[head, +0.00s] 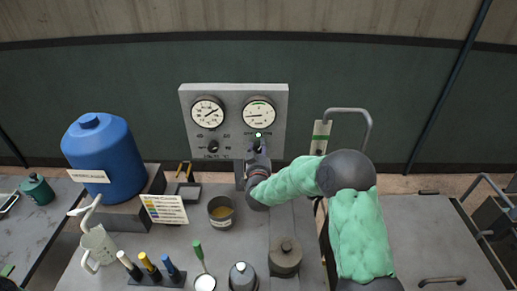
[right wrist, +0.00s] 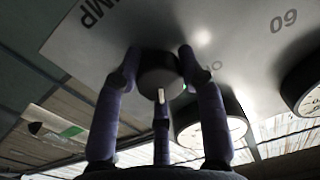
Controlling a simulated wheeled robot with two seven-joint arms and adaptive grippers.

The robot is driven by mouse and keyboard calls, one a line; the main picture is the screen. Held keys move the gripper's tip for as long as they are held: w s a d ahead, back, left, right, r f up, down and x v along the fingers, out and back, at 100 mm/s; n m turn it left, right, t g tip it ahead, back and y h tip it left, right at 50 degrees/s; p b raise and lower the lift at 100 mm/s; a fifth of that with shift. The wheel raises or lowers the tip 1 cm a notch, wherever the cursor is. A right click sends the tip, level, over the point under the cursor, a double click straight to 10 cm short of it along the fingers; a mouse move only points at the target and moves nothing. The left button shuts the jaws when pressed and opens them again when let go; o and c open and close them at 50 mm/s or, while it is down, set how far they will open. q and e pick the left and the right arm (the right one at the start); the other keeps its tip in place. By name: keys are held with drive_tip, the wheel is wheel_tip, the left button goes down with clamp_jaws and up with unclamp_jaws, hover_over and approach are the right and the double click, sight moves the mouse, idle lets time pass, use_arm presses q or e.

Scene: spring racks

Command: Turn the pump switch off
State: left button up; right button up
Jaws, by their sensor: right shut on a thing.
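The grey gauge panel (head: 234,95) stands at the back of the bench with two round dials. My right gripper (head: 258,150) is at the lower right of the panel, below a small lit green lamp (head: 258,134). In the right wrist view, my right gripper's fingers (right wrist: 158,82) close around a dark round pump switch (right wrist: 160,62) beside the partly visible lettering "UMP". A pale mark shows at the switch's lower side. In the head view the gripper hides this switch. My left gripper is not in view.
A second black knob (head: 212,146) sits lower left on the panel. A blue drum (head: 103,155) stands at left. The right bench top (head: 425,235) is mostly clear.

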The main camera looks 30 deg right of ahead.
drive_tip(key=shift+r+n, duration=0.2)
drive_tip(key=shift+n, duration=0.1)
drive_tip(key=shift+w+n, duration=0.1)
drive_tip(key=shift+n, duration=0.9)
drive_tip(key=n, duration=0.2)
drive_tip(key=shift+r+n, duration=0.1)
drive_tip(key=shift+n, duration=0.2)
drive_tip(key=n+p, duration=0.1)
drive_tip(key=n, duration=0.2)
drive_tip(key=shift+r+n, duration=0.1)
drive_tip(key=shift+n, duration=0.2)
drive_tip(key=shift+n+p, duration=0.4)
drive_tip(key=shift+n, duration=1)
drive_tip(key=shift+a, duration=0.1)
drive_tip(key=o, duration=1.1)
drive_tip(key=shift+w, duration=0.1)
drive_tip(key=shift+o, duration=0.3)
drive_tip(key=shift+a+f, duration=0.1)
drive_tip(key=shift+f, duration=0.1)
